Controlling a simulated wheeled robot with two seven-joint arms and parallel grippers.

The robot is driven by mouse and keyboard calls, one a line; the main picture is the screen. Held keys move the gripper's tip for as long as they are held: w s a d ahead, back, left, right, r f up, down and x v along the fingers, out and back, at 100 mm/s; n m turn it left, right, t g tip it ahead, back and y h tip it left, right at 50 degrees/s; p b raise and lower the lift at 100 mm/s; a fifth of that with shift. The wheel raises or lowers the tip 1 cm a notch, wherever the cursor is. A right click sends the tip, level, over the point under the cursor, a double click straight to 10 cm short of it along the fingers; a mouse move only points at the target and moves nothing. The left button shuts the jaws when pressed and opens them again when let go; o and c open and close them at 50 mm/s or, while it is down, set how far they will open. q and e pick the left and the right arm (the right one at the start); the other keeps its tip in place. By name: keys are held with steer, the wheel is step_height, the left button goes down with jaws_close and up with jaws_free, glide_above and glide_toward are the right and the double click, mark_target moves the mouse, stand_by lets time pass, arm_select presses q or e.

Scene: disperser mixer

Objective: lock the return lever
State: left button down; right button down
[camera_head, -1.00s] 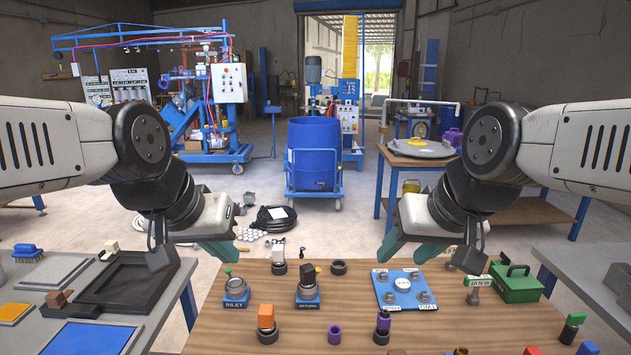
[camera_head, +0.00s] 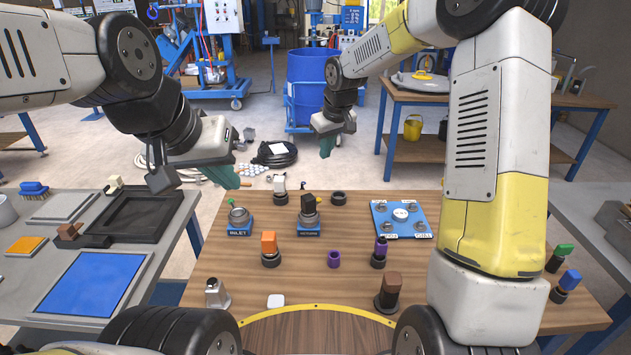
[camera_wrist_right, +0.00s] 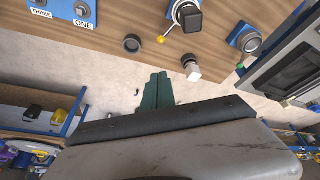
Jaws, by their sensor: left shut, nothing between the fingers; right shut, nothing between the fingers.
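The return valve (camera_head: 308,222) stands on a blue base labelled RETURN near the far part of the wooden table, with a black block-shaped lever (camera_head: 308,201) on top. In the right wrist view the black lever (camera_wrist_right: 188,18) shows near the top, with a thin rod ending in a yellow ball (camera_wrist_right: 161,40). My right gripper (camera_head: 326,150) is shut and empty, beyond the table's far edge and apart from the valve; its teal fingers (camera_wrist_right: 157,88) show over the floor. My left gripper (camera_head: 230,182) is shut and empty, near the inlet valve (camera_head: 239,219).
A white-topped fitting (camera_head: 279,187) and a dark ring (camera_head: 338,198) stand close to the return valve. A blue plate (camera_head: 401,219) lies to the right. Orange (camera_head: 269,243) and purple (camera_head: 381,248) pieces stand nearer. My right arm covers the table's right part.

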steer(key=shift+n+g+y, duration=0.3)
steer(key=x, duration=0.6)
steer(key=w+a+x, duration=0.1)
steer(key=x, duration=0.5)
steer(key=w+r+x, duration=0.1)
steer(key=x, duration=0.5)
steer(key=shift+a+f, duration=0.3)
steer(key=shift+a, duration=0.05)
steer(key=shift+s+d, duration=0.9)
steer(key=shift+s, duration=0.1)
steer(key=shift+s+d+f, duration=0.2)
steer(key=shift+s+d, duration=0.1)
steer(key=shift+s, duration=0.25)
steer(key=shift+s+d+m+h, duration=0.2)
steer(key=shift+d+m, duration=0.25)
steer(key=shift+m, duration=0.15)
steer(key=shift+s+d+m+h, duration=0.1)
steer(key=shift+d+m+h, duration=0.1)
steer(key=shift+d+m, duration=0.35)
steer(key=shift+a, duration=0.15)
